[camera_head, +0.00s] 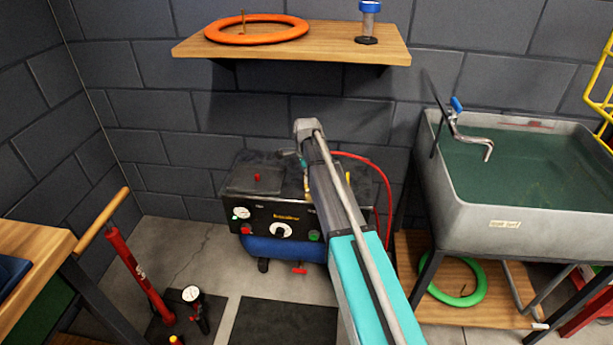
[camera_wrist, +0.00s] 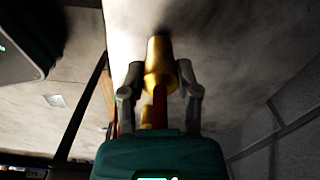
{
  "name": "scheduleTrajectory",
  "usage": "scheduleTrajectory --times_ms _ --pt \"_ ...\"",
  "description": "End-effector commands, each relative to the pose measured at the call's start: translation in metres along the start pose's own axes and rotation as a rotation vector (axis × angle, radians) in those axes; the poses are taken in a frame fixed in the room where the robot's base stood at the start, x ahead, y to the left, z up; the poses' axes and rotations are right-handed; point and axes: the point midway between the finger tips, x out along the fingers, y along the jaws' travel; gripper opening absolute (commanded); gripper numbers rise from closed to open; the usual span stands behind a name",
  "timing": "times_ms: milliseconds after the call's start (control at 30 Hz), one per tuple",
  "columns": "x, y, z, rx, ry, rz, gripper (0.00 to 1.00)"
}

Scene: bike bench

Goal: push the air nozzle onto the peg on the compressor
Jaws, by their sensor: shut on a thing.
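The compressor (camera_head: 270,215) stands on the floor against the back wall, with a dark top, a dial and gauges on its front and a blue tank below. A small red upright piece (camera_head: 257,177) is on its top at the left; I cannot tell whether it is the peg. In the wrist view my gripper (camera_wrist: 160,76) is shut on the brass air nozzle (camera_wrist: 158,60), which points away between the fingers. In the head view my arm mostly hides the gripper above the compressor. I cannot see the nozzle touching any peg.
A red hose (camera_head: 383,178) loops at the compressor's right. A wooden shelf (camera_head: 290,47) with an orange ring (camera_head: 215,34) hangs above. A grey sink (camera_head: 465,210) stands at the right. A red floor pump (camera_head: 135,268) and a wooden bench (camera_head: 35,243) are at the left.

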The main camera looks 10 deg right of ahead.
Motion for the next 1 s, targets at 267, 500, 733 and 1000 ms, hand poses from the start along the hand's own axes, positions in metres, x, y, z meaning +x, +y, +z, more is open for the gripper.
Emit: scheduleTrajectory --times_ms 267,500,733,1000 --pt "0.0 0.0 0.0 0.0 0.0 0.0 0.82" --pt "0.0 0.0 0.001 -0.001 0.0 0.0 0.82" --pt "-0.002 0.0 0.001 -0.001 0.0 0.0 0.82" --pt "-0.016 0.0 0.001 -0.001 0.0 0.0 0.82"
